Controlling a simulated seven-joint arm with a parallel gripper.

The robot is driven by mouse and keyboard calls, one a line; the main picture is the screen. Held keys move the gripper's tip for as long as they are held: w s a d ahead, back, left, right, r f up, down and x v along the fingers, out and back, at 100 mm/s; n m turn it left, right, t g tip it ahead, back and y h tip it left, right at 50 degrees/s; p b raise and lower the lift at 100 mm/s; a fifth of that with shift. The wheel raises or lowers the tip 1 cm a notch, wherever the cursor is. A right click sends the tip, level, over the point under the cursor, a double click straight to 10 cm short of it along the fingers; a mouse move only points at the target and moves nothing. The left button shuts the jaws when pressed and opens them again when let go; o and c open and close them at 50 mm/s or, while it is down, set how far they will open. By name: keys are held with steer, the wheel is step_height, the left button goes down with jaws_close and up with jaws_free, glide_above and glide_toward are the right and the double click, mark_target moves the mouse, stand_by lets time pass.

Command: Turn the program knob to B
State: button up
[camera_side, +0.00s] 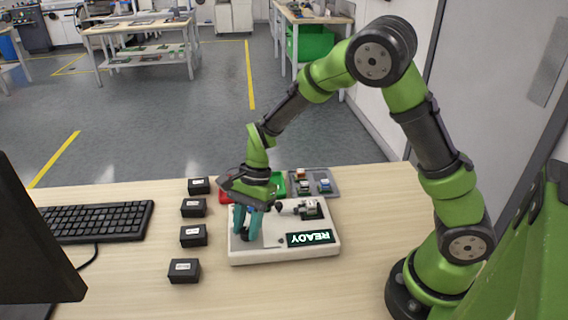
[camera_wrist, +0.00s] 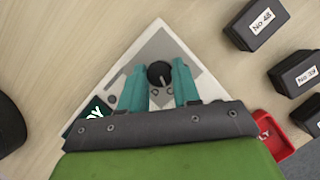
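The white device (camera_side: 290,252) lies on the table, with a lit display (camera_side: 310,238) reading READY, upside down in the side view. In the wrist view, the round dark program knob (camera_wrist: 160,74) sits on a grey panel, a pale pointer line showing on it. Small letter marks are near it, only partly readable. My gripper (camera_wrist: 160,80) points down with its two teal fingers apart, one on each side of the knob; I cannot tell whether they touch it. In the side view, my gripper (camera_side: 249,228) is over the device's left part and mostly hides the knob.
Several black labelled boxes, one of them the nearest (camera_side: 184,271), stand in a row left of the device. A keyboard (camera_side: 95,221) lies further left. A red tray (camera_side: 226,193) and a grey tray with small parts (camera_side: 330,180) are behind. The table front is clear.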

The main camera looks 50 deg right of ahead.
steer(key=c, duration=0.3)
steer(key=shift+c, duration=0.2)
steer(key=n, duration=0.2)
steer(key=n+g, duration=0.1)
steer(key=n, duration=0.1)
steer(key=shift+w+g+h, duration=0.15)
steer(key=shift+g+h, duration=0.15)
steer(key=shift+a+n+g+h, duration=0.1)
steer(key=shift+n+g+h, duration=0.35)
steer(key=shift+n, duration=1.35)
steer(key=o, duration=1.1)
steer(key=shift+c, duration=0.2)
